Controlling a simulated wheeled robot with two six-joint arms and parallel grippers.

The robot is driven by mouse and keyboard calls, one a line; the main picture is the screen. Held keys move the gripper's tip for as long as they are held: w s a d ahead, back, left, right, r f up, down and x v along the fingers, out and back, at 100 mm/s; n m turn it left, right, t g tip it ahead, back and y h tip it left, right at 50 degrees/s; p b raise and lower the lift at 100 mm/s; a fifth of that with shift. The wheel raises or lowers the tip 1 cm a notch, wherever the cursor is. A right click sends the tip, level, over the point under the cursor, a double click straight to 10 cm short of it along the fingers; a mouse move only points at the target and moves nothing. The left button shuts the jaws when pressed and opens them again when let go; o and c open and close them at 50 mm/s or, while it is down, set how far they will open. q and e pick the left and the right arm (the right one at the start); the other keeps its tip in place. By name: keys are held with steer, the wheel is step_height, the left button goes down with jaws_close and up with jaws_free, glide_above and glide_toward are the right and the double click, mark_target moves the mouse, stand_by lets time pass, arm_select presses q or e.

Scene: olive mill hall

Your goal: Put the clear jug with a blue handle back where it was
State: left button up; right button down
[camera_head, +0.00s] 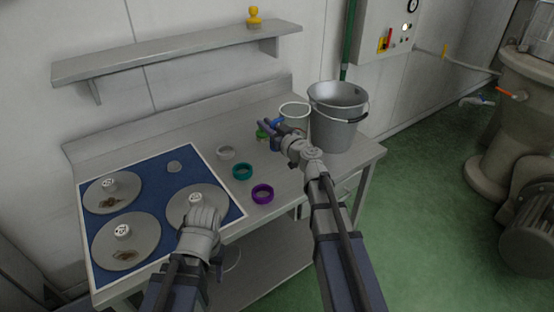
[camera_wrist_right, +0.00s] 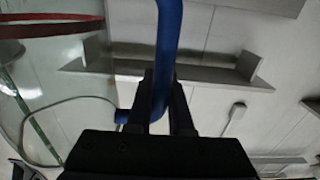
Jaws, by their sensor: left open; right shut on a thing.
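The clear jug (camera_head: 294,110) stands upright at the back right of the steel table, close beside the bucket; my right arm hides its lower part, so I cannot tell whether its base touches the table. My right gripper (camera_head: 270,128) is at its front left side. In the right wrist view the blue handle (camera_wrist_right: 168,60) runs down between the fingers, which are shut on it, and the clear jug wall (camera_wrist_right: 40,85) fills the left side. My left gripper (camera_head: 203,214) is open and empty, over a round metal disc at the front right of the blue mat.
A grey bucket (camera_head: 335,138) stands right of the jug. A wall shelf (camera_head: 180,50) holds a yellow object (camera_head: 254,18).

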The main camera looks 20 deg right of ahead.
mark_target(271, 151)
step_height(271, 151, down, 5)
steer(key=b, duration=0.4)
steer(key=shift+f, duration=0.15)
steer(key=shift+f+b, duration=0.15)
steer(key=shift+b, duration=0.2)
step_height(271, 151, down, 3)
steer(key=b, duration=0.3)
steer(key=shift+f, duration=0.2)
steer(key=shift+b, duration=0.3)
steer(key=shift+f, duration=0.2)
steer(key=c, duration=0.8)
jaws_free()
steer(key=shift+r, duration=0.15)
steer(key=v, duration=1.2)
steer(key=shift+r, duration=0.1)
